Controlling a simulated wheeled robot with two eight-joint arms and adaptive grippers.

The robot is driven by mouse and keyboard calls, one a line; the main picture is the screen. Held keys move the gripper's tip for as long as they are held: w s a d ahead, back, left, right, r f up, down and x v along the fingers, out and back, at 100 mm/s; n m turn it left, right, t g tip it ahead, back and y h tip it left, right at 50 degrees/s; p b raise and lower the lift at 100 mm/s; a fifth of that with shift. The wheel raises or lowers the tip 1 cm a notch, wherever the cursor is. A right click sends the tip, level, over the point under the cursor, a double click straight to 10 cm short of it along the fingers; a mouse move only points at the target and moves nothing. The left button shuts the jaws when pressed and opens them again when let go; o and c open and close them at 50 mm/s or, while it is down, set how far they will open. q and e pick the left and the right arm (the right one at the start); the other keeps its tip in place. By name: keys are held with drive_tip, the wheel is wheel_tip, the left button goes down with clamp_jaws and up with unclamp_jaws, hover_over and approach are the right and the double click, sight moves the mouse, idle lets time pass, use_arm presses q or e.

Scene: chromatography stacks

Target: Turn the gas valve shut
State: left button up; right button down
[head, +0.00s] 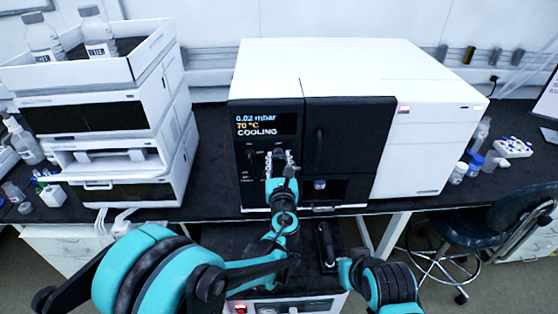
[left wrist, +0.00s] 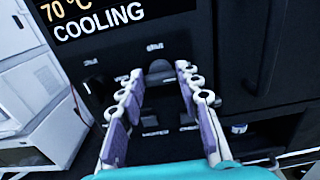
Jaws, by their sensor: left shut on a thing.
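The gas valve appears to be the grey knob (left wrist: 158,70) on the black front panel of the white instrument, below the display. My left gripper (head: 281,158) is at this panel. In the left wrist view, its two pale fingers with purple pads (left wrist: 160,78) stand on either side of the knob, closed on it near their tips. My right gripper is not in view; only part of that arm shows at lower right.
The instrument's display (head: 265,124) reads 0.02 mbar, 70 °C, COOLING. A stacked white unit (head: 110,125) with bottles on top stands at left. Small vials and a white rack (head: 513,148) lie at right. A stool (head: 490,215) stands in front of the bench at right.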

use_arm(q)
drive_tip(key=shift+n, duration=0.4)
drive_tip(key=n, duration=0.3)
drive_tip(key=shift+a+n+b, duration=0.1)
drive_tip(key=shift+n+b, duration=0.3)
drive_tip(key=n, duration=0.4)
drive_tip(key=shift+b, duration=0.3)
drive_tip(key=n, duration=0.5)
drive_tip(key=shift+a+f, duration=0.1)
drive_tip(key=shift+f, duration=0.05)
drive_tip(key=n, duration=0.4)
drive_tip(key=shift+b, duration=0.4)
drive_tip(key=shift+n, duration=0.3)
drive_tip(key=o, duration=1.2)
drive_tip(key=shift+f, duration=0.1)
drive_tip(key=shift+c, duration=0.2)
